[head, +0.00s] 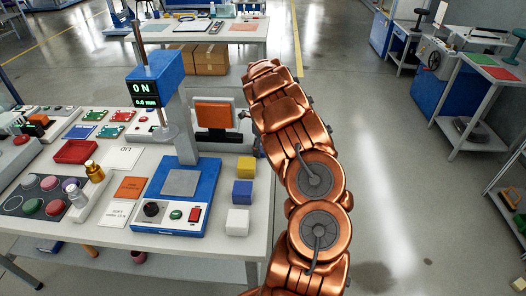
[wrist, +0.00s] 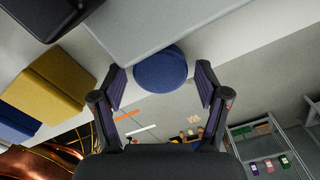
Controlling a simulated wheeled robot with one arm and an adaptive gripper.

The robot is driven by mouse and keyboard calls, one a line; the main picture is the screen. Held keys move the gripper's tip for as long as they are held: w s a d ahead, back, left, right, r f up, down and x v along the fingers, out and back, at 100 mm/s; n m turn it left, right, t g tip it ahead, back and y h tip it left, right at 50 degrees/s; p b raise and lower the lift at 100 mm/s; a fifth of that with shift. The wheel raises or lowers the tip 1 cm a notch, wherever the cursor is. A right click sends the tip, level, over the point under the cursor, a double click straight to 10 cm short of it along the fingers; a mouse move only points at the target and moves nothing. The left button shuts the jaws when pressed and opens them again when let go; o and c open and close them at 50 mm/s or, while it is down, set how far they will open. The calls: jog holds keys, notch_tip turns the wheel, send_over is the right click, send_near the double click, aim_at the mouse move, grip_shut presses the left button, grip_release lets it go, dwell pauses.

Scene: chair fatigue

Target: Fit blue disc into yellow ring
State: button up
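The blue disc (wrist: 160,72) shows in the wrist view, between the two fingertips of my gripper (wrist: 161,88). The fingers are apart, with a visible gap on each side of the disc. A grey slab overlaps the disc's upper edge in the picture. The disc seems to rest on the white table near its edge; how far it is from the fingers is hard to tell. In the head view my copper arm hides my gripper, and a small blue patch beside the arm may be the disc. I cannot make out the yellow ring in either view.
In the head view, yellow (head: 246,167), blue (head: 242,192) and white (head: 237,221) cubes stand along the table's right edge. A blue press (head: 180,203) and an orange-screened monitor (head: 213,115) stand close by. The floor right of my arm is open.

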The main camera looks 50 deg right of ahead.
jog(key=c, duration=1)
